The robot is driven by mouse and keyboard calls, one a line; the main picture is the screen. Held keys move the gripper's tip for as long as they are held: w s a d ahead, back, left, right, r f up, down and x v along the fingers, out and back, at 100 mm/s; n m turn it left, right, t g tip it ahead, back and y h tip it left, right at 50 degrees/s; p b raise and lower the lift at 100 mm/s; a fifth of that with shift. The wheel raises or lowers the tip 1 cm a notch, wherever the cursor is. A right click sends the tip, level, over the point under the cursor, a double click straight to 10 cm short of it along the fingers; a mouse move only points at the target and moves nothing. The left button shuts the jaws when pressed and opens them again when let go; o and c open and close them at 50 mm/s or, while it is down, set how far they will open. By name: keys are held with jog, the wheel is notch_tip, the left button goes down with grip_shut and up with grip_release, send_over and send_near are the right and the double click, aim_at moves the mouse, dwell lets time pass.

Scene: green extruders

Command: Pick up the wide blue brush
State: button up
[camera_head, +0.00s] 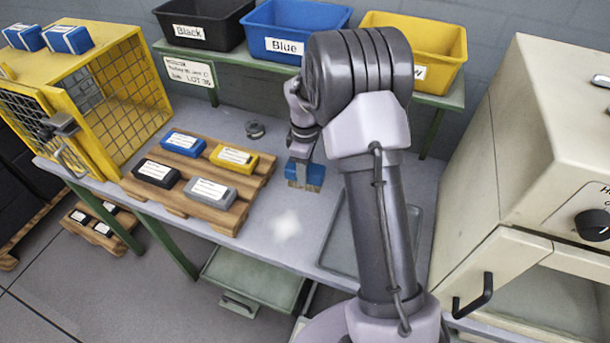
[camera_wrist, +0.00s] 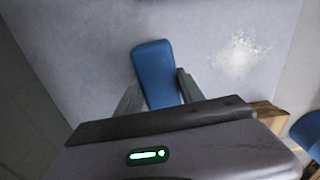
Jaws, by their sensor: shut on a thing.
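The wide blue brush (camera_head: 308,174) has a blue body and tan bristles, and it hangs below my gripper (camera_head: 302,150) with the bristles down in the head view. In the wrist view the blue brush (camera_wrist: 155,65) sits between my two dark fingers, and my gripper (camera_wrist: 160,90) is shut on it. I cannot tell whether the bristles touch the grey bench (camera_head: 265,222). My arm hides part of the bench behind it.
A wooden pallet (camera_head: 226,223) with several labelled blocks lies to the left. A pale powdery patch (camera_head: 287,224) is on the bench, also in the wrist view (camera_wrist: 238,55). A yellow mesh cage (camera_head: 92,62) stands left, bins behind, and a beige machine (camera_head: 525,140) right.

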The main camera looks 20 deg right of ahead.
jog(key=shift+r, duration=0.1)
grip_shut()
notch_tip(320, 180, up, 4)
jog(key=p, duration=0.2)
jog(key=shift+p, duration=0.4)
jog(key=s+a+p, duration=0.2)
jog(key=s, duration=1.3)
jog(key=shift+s+a+r, duration=0.4)
